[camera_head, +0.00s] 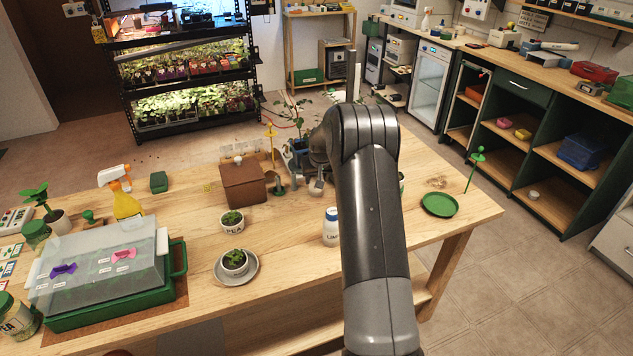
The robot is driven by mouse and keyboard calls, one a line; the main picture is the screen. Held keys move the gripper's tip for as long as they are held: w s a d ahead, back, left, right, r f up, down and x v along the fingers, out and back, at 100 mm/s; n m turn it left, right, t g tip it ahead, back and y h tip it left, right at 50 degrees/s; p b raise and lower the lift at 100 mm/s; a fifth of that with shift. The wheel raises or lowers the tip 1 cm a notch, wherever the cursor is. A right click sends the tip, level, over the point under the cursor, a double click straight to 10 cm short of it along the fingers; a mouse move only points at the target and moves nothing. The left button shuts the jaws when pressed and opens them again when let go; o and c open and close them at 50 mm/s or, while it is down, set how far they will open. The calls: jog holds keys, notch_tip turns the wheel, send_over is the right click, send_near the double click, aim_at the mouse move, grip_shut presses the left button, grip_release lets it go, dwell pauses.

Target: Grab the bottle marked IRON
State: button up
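A white bottle with a blue cap (331,228) stands upright on the wooden table, just left of my arm. Its label is partly readable and seems to begin with "LI"; I cannot read IRON on it. Another whitish object (401,184) shows only as a sliver at the right edge of my arm, mostly hidden. No label reading IRON is legible. My gripper (316,186) is beyond my arm's elbow, low over the table's far part near a leafy plant. It is small and partly hidden by my arm, so its fingers are unclear.
A brown box (243,184) and a PEA pot (232,221) stand left of the bottle. A potted seedling sits on a grey saucer (253,275). A covered green tray (178,262) fills the left.

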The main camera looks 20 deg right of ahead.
jog(key=c, duration=0.3)
